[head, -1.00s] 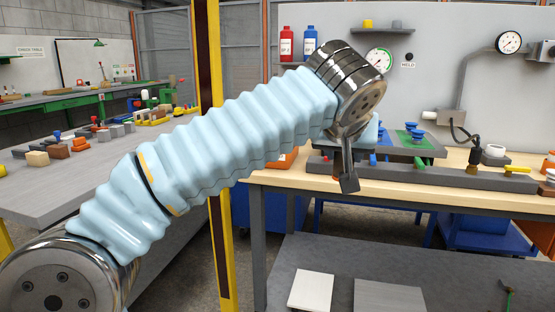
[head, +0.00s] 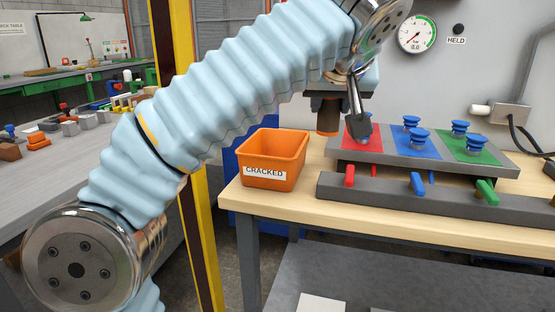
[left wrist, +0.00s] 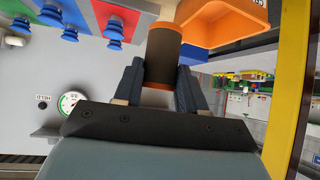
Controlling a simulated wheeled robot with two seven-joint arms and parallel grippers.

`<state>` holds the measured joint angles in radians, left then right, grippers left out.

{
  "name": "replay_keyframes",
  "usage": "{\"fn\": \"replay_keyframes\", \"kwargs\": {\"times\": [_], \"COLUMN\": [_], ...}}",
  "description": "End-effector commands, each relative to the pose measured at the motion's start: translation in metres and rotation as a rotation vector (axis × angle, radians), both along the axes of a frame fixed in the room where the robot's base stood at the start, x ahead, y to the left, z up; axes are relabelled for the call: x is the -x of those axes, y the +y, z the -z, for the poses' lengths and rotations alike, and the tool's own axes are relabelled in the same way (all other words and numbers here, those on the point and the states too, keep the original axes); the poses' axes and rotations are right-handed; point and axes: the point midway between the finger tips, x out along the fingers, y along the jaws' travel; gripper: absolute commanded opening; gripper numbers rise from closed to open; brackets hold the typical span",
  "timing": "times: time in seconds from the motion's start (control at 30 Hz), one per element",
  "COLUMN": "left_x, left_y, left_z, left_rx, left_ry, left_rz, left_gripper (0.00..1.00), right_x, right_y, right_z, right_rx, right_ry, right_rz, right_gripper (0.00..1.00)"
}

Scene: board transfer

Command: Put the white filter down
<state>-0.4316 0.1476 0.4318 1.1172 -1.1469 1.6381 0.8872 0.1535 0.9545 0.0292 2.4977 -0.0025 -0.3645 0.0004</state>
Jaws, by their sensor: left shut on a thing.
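My left gripper (head: 340,105) is high over the wooden bench, just right of the orange bin and by the red pad. It is shut on a dark cylinder with orange ends (head: 328,117). In the left wrist view the same cylinder (left wrist: 163,57) sits between the two dark fingers, clear of the orange bin (left wrist: 222,22) beside it. In the head view its lower end hangs above the bench and its upper part is hidden by the gripper. I see nothing that is clearly a white filter. My right gripper is not in view.
The orange bin (head: 272,158) labelled CRACKED stands on the bench's left end. A grey board (head: 440,160) carries red, blue and green pads with blue cups. A grey bar (head: 390,197) with coloured pegs lies in front. A gauge (head: 417,34) hangs behind.

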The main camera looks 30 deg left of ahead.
Motion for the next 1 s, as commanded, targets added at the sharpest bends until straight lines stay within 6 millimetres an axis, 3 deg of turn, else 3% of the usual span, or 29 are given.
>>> {"fn": "replay_keyframes", "kwargs": {"times": [0.13,0.43,0.7,0.87,1.0], "left_x": [-0.006,-0.030,-0.040,-0.043,-0.044], "left_y": [0.022,0.091,0.120,0.128,0.133], "left_z": [0.013,0.048,0.086,0.096,0.119], "left_rx": [-0.001,-0.001,-0.002,0.000,-0.002], "left_ry": [0.000,0.001,0.001,0.001,0.001], "left_rz": [-0.007,-0.007,-0.002,-0.002,-0.001], "left_gripper": [0.05,0.05,0.05,0.05,0.05], "right_x": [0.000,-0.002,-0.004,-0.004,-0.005], "right_y": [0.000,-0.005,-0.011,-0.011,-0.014], "right_z": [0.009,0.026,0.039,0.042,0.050], "right_rx": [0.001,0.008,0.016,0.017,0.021], "right_ry": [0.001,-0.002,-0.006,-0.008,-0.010], "right_rz": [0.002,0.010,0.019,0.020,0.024], "right_gripper": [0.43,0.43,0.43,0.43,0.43]}}
